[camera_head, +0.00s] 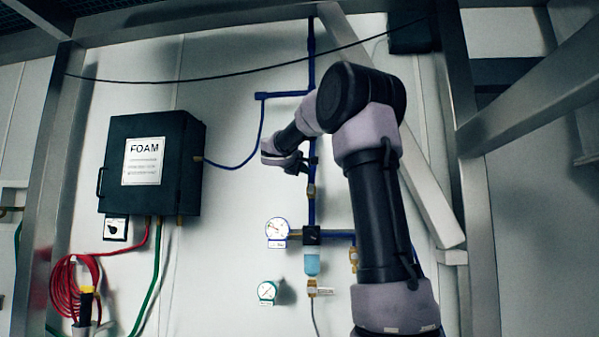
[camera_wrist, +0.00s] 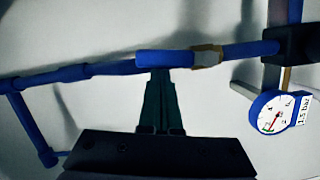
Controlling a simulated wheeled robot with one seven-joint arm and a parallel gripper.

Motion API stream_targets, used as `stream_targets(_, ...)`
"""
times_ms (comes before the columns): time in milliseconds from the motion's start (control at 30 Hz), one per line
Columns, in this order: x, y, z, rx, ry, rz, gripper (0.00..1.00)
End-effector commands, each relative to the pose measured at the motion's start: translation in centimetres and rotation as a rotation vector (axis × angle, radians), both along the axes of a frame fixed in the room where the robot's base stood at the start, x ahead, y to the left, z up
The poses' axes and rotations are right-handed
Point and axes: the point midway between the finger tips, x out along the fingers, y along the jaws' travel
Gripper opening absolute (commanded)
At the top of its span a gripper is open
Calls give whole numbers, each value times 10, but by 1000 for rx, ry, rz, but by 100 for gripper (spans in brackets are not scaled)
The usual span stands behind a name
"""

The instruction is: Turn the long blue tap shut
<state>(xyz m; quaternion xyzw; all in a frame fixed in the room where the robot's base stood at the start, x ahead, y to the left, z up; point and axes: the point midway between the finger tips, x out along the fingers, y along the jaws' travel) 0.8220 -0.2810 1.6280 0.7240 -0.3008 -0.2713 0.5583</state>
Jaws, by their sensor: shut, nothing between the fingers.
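The long blue tap handle (camera_wrist: 165,59) lies in line with the blue pipe (camera_wrist: 105,69) in the wrist view, beside its brass valve body (camera_wrist: 207,57). In the head view the brass body (camera_head: 311,191) sits on the upright blue pipe; the handle is largely hidden there by my wrist. My gripper (camera_wrist: 160,75) is shut and empty, its dark fingertips right at the handle's lower edge in the wrist view. I cannot tell whether they touch it. In the head view my gripper (camera_head: 300,165) is close to the pipe, just above the brass body.
A pressure gauge (camera_head: 277,230) and a dark pipe block (camera_head: 312,235) sit below the tap, with a light-blue bowl (camera_head: 312,264) under the block. A FOAM box (camera_head: 150,163) hangs left, with a red hose coil (camera_head: 72,285) below. A metal post (camera_head: 470,200) stands right.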

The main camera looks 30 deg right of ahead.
Motion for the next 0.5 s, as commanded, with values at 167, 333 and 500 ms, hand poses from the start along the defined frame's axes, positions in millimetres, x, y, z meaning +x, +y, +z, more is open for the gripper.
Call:
stream_targets(167,-6,-18,2,119,-82,-3,0)
stream_targets(333,-12,-28,2,253,-172,-1,0)
stream_targets(500,-18,-37,1,387,-263,-1,0)
